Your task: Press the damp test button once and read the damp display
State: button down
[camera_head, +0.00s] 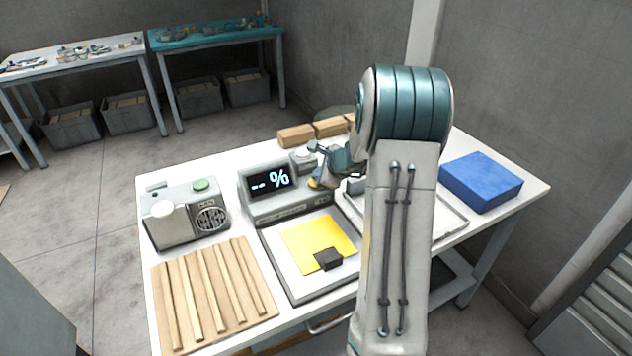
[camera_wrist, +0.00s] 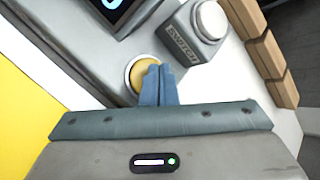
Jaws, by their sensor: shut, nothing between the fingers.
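The damp display (camera_head: 268,180) is a dark screen on a grey unit on the table and reads "-- %". In the wrist view only a corner of the screen (camera_wrist: 112,5) shows. A round yellow button (camera_wrist: 140,70) with a pale rim sits on the same unit's top; in the head view a bit of yellow (camera_head: 314,184) shows beside my gripper. My gripper (camera_wrist: 158,72) is shut and empty, its blue fingertips over the button's right part, hiding some of it. I cannot tell whether they touch it.
A small grey box with a white round top (camera_wrist: 211,20) stands close right of the fingers. Wooden blocks (camera_head: 296,136) lie behind. A grey device with a green button (camera_head: 201,184), a slatted board (camera_head: 212,295), a yellow sheet (camera_head: 309,240) and a blue box (camera_head: 481,181) take up the table.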

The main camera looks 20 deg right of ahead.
jog(key=shift+f+b, duration=0.55)
jog(key=shift+b, duration=0.05)
dwell(0.3)
jog(key=shift+r, duration=0.2)
jog(key=shift+r+p, duration=0.7)
jog(key=shift+r, duration=0.1)
notch_tip(320, 180, up, 5)
jog(key=p, duration=0.4)
dwell(0.9)
